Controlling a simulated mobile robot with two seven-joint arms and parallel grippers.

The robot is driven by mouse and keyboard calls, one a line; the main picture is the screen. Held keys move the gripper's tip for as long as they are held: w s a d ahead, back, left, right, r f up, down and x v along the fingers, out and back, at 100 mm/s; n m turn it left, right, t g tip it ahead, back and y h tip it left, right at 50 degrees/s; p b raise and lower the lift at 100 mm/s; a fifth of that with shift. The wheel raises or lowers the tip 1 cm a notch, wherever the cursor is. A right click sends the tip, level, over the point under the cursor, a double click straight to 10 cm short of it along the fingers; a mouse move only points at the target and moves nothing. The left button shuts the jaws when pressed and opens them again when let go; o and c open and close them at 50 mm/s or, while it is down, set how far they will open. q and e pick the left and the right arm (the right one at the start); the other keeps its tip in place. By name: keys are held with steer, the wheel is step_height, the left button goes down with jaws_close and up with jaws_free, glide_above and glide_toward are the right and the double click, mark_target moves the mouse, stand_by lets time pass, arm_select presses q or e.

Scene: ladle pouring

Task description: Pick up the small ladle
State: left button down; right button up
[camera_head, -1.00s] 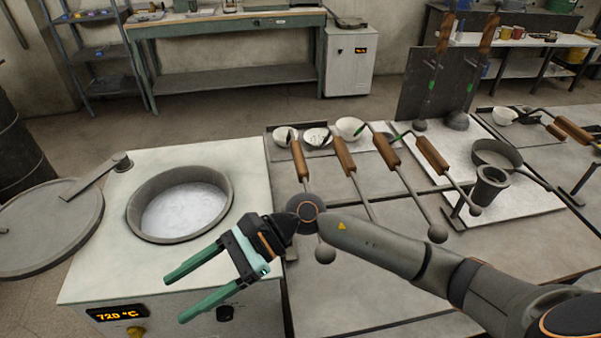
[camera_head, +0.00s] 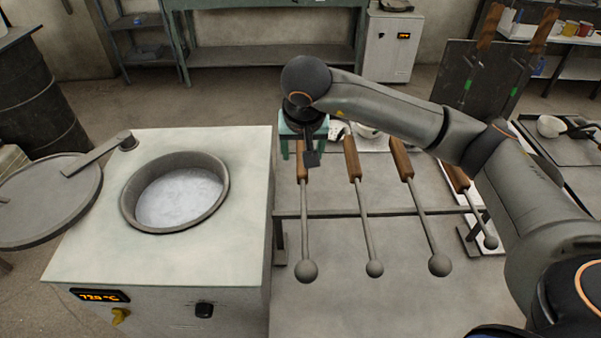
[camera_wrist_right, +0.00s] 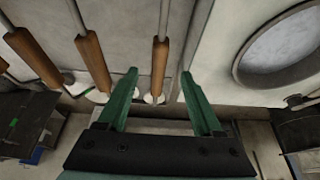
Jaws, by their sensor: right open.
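Several ladles with wooden handles and round metal ends lie side by side across a rack. The leftmost ladle (camera_head: 305,225) has its handle under my right gripper, and its round end points toward me. The second ladle (camera_head: 363,215), third ladle (camera_head: 420,215) and fourth ladle (camera_head: 475,205) lie to its right. I cannot tell for sure which is the small one. My right gripper (camera_wrist_right: 159,76) is open. In the right wrist view the leftmost ladle's handle (camera_wrist_right: 160,62) shows between its green fingers, with gaps on both sides. My left gripper is out of view.
The furnace (camera_head: 80,225) with its round pot (camera_head: 127,205) of bright melt stands left of the rack (camera_head: 335,212). A round lid (camera_head: 40,215) lies at far left. White bowls (camera_head: 368,132) stand behind the handles. A dark panel (camera_head: 450,85) rises at the back right.

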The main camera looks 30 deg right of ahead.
mark_target(302, 166)
steer(key=p+x, duration=0.1)
steer(key=x, duration=0.6)
steer(key=p+x, duration=0.1)
steer(key=x, duration=0.4)
steer(key=shift+w+d+f, duration=0.1)
steer(key=shift+w+d, duration=0.05)
steer(key=shift+c, duration=0.4)
jaws_close()
stand_by(0.6)
steer(key=shift+w, duration=0.15)
